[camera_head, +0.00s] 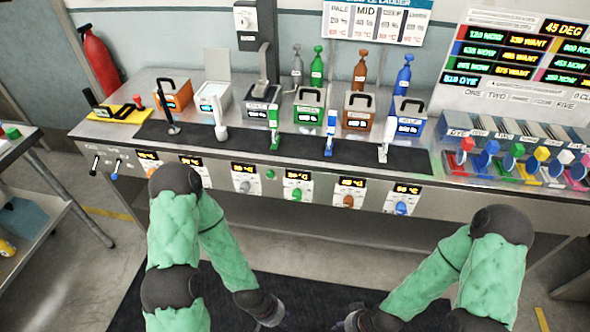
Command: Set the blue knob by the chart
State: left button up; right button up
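The blue knob (401,208) is on the front panel of the bench, at the right end of a row of knobs, under a small lit display (408,188). My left gripper (281,325) is at the bottom edge, mostly out of frame, low in front of the bench and left of the blue knob. My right gripper (352,324) is also at the bottom edge, mostly hidden. Both are apart from the knobs.
Other knobs, including a green one (297,194) and an orange one (348,201), sit left of the blue knob. Lidded boxes, bottles and upright handles stand on the bench (180,85). A display board (525,55) stands at right. A cart (35,215) is at left.

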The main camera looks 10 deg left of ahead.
aim_at(401, 208)
jog(key=i+j, duration=0.25)
jog(key=j, duration=0.15)
jog(key=i+j, duration=0.5)
jog(key=j, duration=0.25)
